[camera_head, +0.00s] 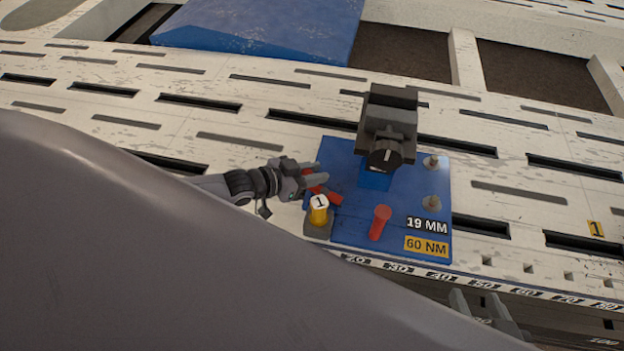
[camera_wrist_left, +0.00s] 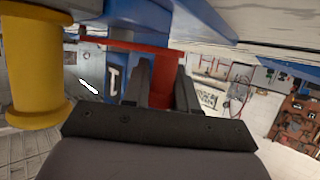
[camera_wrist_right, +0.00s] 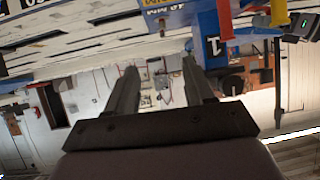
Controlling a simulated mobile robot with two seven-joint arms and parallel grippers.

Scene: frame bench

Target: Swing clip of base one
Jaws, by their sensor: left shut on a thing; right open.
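Base one is a blue plate (camera_head: 345,165) on the slotted bench, with 19 MM and 60 NM labels and a black block at its back. A yellow post (camera_head: 319,212) with a "1" on its cap stands at its left front corner; it also shows large in the left wrist view (camera_wrist_left: 36,62). My left gripper (camera_head: 312,178) is shut on the red clip (camera_wrist_left: 158,92), whose red bar runs left toward the yellow post. The gripper partly hides the clip in the head view. My right gripper (camera_wrist_right: 165,85) is open and empty in front of the bench edge.
A red peg (camera_head: 380,222) stands at the plate's front middle. Two grey studs (camera_head: 431,203) stand on its right side. A larger blue block (camera_head: 265,30) lies behind. The slotted bench (camera_head: 540,215) is clear right of the plate.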

